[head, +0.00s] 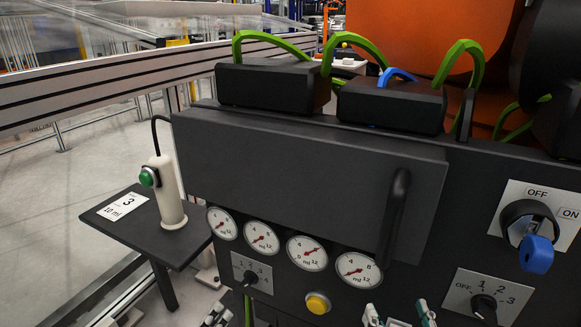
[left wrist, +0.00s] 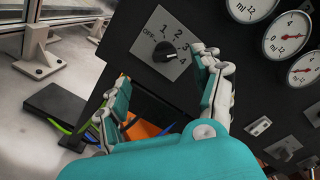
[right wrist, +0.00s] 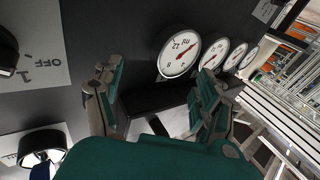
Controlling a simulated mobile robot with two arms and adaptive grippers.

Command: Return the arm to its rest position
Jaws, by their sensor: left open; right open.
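My left gripper (left wrist: 160,78) is open and empty in the left wrist view, in front of the dark panel's lower edge. Its fingers are beside and below a rotary switch (left wrist: 165,51) marked OFF to 4, and I see no grip on it. A small part of my left gripper (head: 218,315) shows at the bottom of the head view. My right gripper (right wrist: 152,82) is open and empty in the right wrist view, with a gauge (right wrist: 179,54) beyond its fingertips. In the head view, the tips of my right gripper (head: 400,316) show at the bottom edge, below the panel handle (head: 394,215).
The drive unit's dark panel (head: 290,170) carries several gauges, a yellow button (head: 318,303), a rotary switch (head: 484,306) and a blue-keyed switch (head: 536,252). A side table (head: 105,232) at left holds a white post (head: 165,190) with a green button. Open floor lies further left.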

